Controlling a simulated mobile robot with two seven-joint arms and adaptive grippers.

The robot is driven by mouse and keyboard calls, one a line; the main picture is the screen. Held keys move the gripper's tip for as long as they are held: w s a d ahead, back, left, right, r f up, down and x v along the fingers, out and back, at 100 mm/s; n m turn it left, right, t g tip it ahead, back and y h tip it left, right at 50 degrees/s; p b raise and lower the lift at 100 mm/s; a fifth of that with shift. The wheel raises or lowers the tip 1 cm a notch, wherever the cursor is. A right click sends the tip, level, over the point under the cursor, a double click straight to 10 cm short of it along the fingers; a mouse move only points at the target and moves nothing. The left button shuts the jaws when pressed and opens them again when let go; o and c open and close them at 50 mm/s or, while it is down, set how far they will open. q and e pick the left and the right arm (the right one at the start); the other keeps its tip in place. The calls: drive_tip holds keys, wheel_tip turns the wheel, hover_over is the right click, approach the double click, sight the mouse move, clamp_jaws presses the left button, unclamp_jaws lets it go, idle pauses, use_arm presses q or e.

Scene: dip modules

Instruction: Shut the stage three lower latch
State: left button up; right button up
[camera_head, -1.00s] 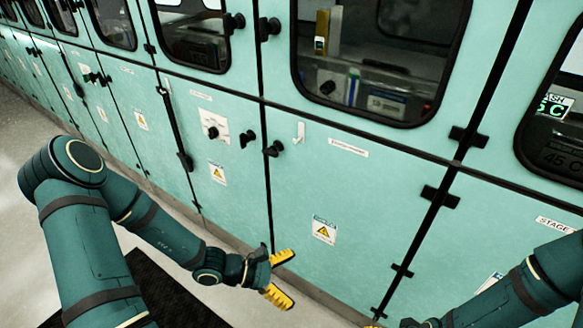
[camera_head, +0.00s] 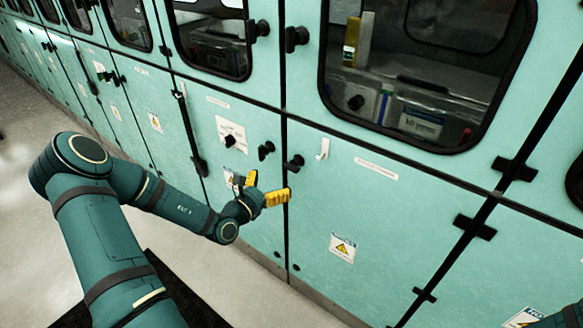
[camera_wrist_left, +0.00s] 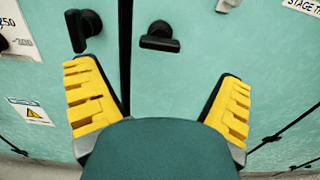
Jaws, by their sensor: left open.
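A black latch (camera_head: 293,162) sits on the right lower teal panel, by the seam. Its label (camera_head: 376,168) is too small to read in the head view; part of "STAGE T" (camera_wrist_left: 302,7) shows in the left wrist view. There, the latch handle (camera_wrist_left: 160,38) lies roughly crosswise. A second black latch (camera_head: 265,150) sits left of the seam; its handle (camera_wrist_left: 83,28) looks more upright. My left gripper (camera_head: 268,187) is open and empty, below both latches, its fingers (camera_wrist_left: 158,88) spread either side of the seam. No contact with either latch shows. My right gripper is out of view.
A white hook (camera_head: 323,148) is right of the latch. A plate with a black knob (camera_head: 231,138) is on the left panel. Windowed upper doors have their own latches (camera_head: 297,38). Black hinges (camera_head: 474,227) stand out at right. Open floor lies at the lower left.

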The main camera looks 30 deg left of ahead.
sight(288, 168)
use_arm(q)
drive_tip(key=w, duration=0.3)
drive_tip(key=w+b, duration=0.1)
drive_tip(key=w, duration=0.5)
drive_tip(key=shift+d, duration=0.35)
drive_tip(key=shift+c, duration=0.2)
drive_tip(key=c, duration=1.2)
